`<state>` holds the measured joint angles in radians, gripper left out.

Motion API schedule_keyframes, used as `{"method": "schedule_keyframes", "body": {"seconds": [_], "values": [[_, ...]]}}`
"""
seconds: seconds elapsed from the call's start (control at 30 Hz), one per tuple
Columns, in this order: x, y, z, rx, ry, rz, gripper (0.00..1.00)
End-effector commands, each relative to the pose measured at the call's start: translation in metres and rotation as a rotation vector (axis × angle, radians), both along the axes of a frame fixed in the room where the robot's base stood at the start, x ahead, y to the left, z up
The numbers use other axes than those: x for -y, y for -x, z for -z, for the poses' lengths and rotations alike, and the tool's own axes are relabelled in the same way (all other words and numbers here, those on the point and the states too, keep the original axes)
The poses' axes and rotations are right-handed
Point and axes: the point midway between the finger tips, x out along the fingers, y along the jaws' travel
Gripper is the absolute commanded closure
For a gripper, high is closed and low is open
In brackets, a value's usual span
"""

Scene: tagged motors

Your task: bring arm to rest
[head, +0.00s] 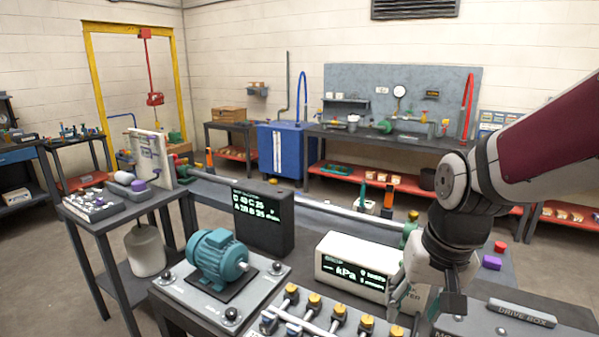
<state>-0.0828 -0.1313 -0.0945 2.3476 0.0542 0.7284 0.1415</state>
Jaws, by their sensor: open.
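My arm (462,178) comes in from the right edge of the head view and bends down at its dark wrist. My gripper (418,290) points down at the lower right, in front of the right end of a white kPa meter box (350,266). Its fingertips are partly hidden, and I see nothing held in it. I cannot tell whether it touches the box. A teal motor (217,256) sits on a grey plate (190,302) at the lower middle left, apart from my gripper.
A row of brass-topped valves (313,302) stands in front of the meter box. A black display box (263,219) stands behind the motor. A grey drive box (507,325) is at the lower right. Red and purple blocks (491,262) lie right of my wrist. Workbenches line the back wall.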

Motion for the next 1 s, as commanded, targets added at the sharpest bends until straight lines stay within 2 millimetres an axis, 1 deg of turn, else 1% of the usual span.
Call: {"method": "schedule_keyframes", "body": {"seconds": [0.03, 0.2, 0.33, 0.4, 0.5, 0.6, 0.7, 1.0], "values": [[0.0, 0.01, -0.015, 0.032, 0.002, -0.014, 0.54], [0.002, 0.046, -0.05, 0.118, 0.025, -0.074, 0.54], [0.003, 0.074, -0.07, 0.182, 0.052, -0.115, 0.54], [0.004, 0.088, -0.078, 0.21, 0.068, -0.132, 0.54], [0.005, 0.104, -0.085, 0.241, 0.09, -0.152, 0.54], [0.006, 0.114, -0.088, 0.261, 0.104, -0.164, 0.54], [0.006, 0.118, -0.089, 0.27, 0.111, -0.169, 0.54], [0.006, 0.119, -0.089, 0.27, 0.113, -0.171, 0.54]]}}
